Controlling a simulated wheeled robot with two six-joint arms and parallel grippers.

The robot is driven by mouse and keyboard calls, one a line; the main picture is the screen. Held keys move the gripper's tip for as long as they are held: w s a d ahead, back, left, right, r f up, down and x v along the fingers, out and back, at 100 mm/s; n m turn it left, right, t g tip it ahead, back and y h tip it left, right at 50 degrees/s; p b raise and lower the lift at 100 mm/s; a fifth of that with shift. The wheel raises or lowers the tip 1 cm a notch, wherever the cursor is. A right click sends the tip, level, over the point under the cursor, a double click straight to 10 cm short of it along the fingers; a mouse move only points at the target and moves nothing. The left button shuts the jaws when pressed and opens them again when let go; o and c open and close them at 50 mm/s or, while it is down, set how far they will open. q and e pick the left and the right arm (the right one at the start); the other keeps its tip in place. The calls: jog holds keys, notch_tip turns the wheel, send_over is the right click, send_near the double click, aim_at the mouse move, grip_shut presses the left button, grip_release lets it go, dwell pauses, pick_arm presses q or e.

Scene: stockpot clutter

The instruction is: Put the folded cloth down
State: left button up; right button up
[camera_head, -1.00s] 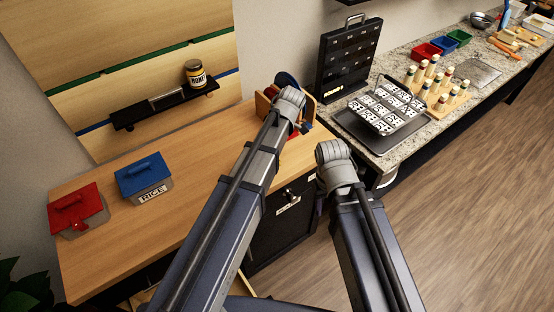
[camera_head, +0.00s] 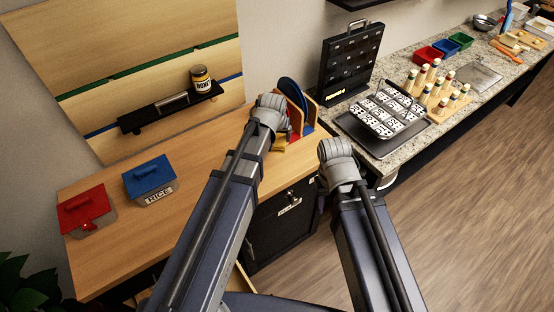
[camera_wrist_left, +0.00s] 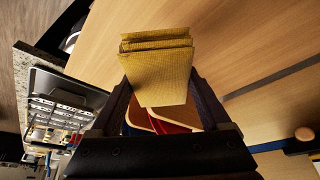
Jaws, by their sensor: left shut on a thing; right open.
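The folded cloth (camera_wrist_left: 157,78) is yellow, with several stacked layers. In the left wrist view it sits between the two fingers of my left gripper (camera_wrist_left: 157,88), which is shut on it. Bare wooden tabletop shows behind the cloth. In the head view my left wrist hides most of the left gripper, near the wooden rack (camera_head: 307,135). A small yellow patch shows below that wrist; I cannot tell surely that it is the cloth. My right gripper (camera_head: 320,195) is mostly hidden under its wrist, apart from the cloth, at the gap between the tables; it is open.
The wooden table (camera_head: 125,235) holds a blue-lidded rice box (camera_head: 151,178) and a red-lidded box (camera_head: 87,212). A black shelf (camera_head: 170,110) with a jar (camera_head: 202,78) is above. Tabletop between the boxes and rack is clear. A granite counter (camera_head: 410,62) is at right.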

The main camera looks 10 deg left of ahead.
aim_at(278, 158)
pick_arm(q)
jog(key=shift+w+m, duration=0.1)
jog(key=shift+m, duration=0.3)
notch_tip(278, 158, down, 10)
jog(key=b, duration=1)
jog(key=shift+f, duration=0.2)
jog(key=o, duration=1)
jog(key=shift+r, duration=0.1)
jog(key=shift+r, duration=0.1)
